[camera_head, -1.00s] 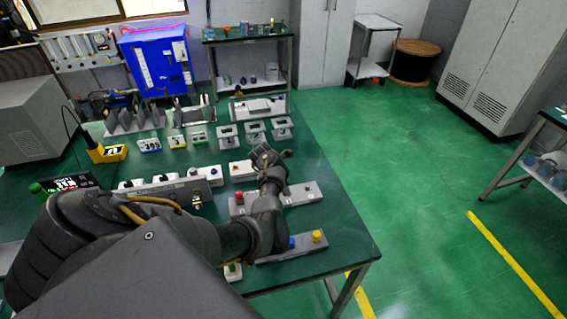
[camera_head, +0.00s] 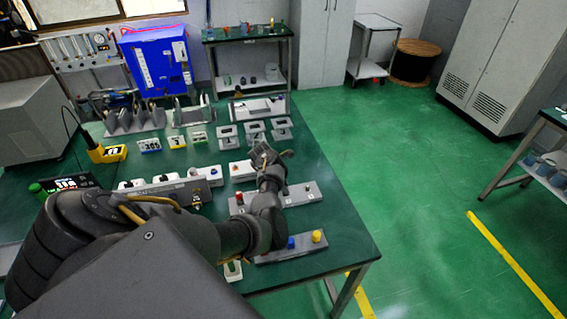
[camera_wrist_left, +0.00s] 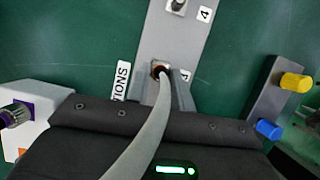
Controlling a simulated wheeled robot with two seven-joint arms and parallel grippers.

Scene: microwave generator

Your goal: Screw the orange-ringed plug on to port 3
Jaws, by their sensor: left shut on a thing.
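The orange-ringed plug (camera_wrist_left: 160,71) shows in the left wrist view as a dark round end with a thin orange ring, and a thick grey cable (camera_wrist_left: 150,130) runs back from it. My left gripper (camera_wrist_left: 162,82) is shut on the plug, with a grey finger on each side. The plug is over the grey port strip (camera_wrist_left: 182,42), beside a partly covered label that looks like 3. The port under it is hidden, so I cannot tell whether the plug is seated. Port 4 (camera_wrist_left: 179,6) is free farther along the strip. In the head view my arm covers part of the strip (camera_head: 302,197).
A strip with a blue knob (camera_wrist_left: 268,129) and a yellow knob (camera_wrist_left: 296,82) lies to the right in the wrist view. A white box with a purple-ringed connector (camera_wrist_left: 16,115) is on the left. Small stands (camera_head: 228,140) are farther back on the green table.

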